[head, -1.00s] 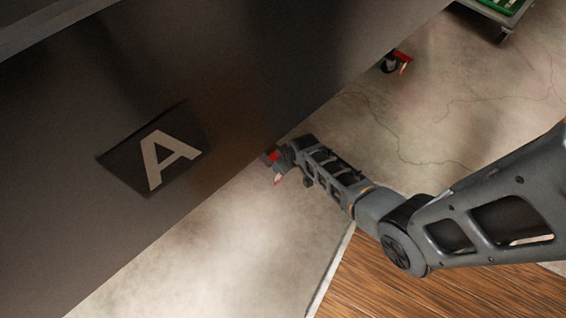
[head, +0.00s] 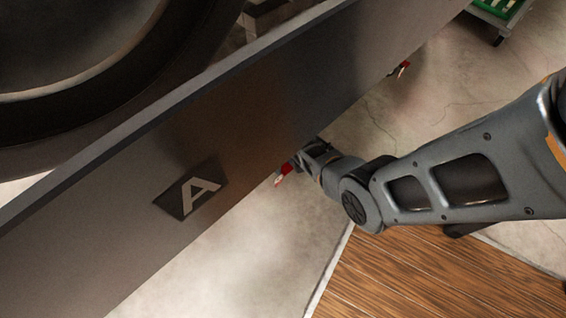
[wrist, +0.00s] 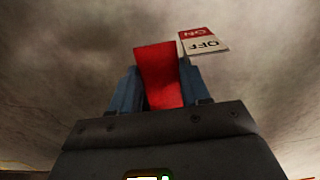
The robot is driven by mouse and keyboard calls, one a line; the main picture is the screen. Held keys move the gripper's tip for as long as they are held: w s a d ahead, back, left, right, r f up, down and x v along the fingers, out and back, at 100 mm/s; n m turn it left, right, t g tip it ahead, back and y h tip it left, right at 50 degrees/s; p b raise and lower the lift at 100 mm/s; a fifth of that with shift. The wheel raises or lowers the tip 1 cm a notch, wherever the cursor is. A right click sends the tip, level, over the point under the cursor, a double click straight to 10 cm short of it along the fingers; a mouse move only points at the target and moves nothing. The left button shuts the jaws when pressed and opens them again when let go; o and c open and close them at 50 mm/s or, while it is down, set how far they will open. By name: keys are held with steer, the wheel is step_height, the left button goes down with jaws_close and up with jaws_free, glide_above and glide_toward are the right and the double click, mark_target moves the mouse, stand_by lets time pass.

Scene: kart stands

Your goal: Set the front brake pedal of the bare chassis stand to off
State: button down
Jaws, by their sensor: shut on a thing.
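A red brake pedal (wrist: 158,72) stands between the two blue-grey fingers of my gripper (wrist: 161,90) in the wrist view. My gripper is shut on it. Beside the pedal, to the right, a small plate (wrist: 204,41) reads ON on red and OFF on white, upside down. In the head view a red pedal part (head: 284,171) shows at the lower edge of a dark panel (head: 105,245) marked A. My arm reaches to that edge, and the gripper's fingers are hidden there. The pedal's exact setting is hard to tell.
A large dark tyre (head: 215,40) is behind the panel. A green crate (head: 497,8) on a cart stands at the top right. Concrete floor (head: 440,105) is clear beyond my arm.

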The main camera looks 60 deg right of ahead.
steer(key=c, duration=0.5)
jaws_free()
steer(key=shift+r+p, duration=2.35)
steer(key=shift+r, duration=1.55)
steer(key=shift+s, duration=0.1)
